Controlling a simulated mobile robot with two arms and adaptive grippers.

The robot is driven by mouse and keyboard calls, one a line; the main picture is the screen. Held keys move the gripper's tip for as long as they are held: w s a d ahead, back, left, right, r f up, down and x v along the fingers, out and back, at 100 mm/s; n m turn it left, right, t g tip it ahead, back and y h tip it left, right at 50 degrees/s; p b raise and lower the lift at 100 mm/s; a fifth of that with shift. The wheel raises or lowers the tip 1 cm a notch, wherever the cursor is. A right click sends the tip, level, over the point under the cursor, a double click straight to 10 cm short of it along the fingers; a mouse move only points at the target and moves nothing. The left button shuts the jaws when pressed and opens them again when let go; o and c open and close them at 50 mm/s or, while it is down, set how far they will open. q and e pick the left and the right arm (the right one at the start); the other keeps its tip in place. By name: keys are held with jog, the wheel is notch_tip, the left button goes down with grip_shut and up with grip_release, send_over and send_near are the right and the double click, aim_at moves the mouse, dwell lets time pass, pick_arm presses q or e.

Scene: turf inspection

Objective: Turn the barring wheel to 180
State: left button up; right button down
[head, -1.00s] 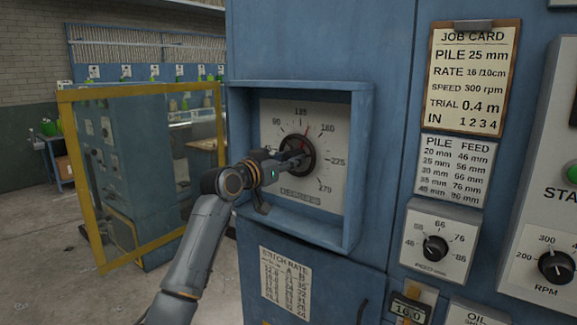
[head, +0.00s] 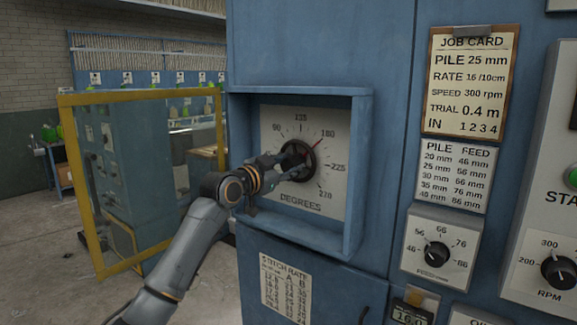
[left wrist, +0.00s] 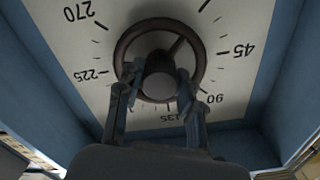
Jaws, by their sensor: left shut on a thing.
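The barring wheel (head: 312,163) is a dark round handwheel in the middle of a pale dial plate (head: 335,182) marked in degrees, inside a blue recessed box. In the left wrist view, my left gripper's (left wrist: 159,82) two fingers lie on either side of the round hub, within the wheel (left wrist: 158,26); the exact contact is unclear. My right gripper is not in view.
The blue box frame (head: 362,185) surrounds the dial closely. A yellow-framed clear guard door (head: 98,262) stands open at the left. A job card (head: 471,80), a pile-feed chart (head: 452,172) and knobs are on the panel at the right.

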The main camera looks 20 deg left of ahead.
pick_arm(q)
jog(key=o, duration=1.2)
jog(key=v, duration=1.2)
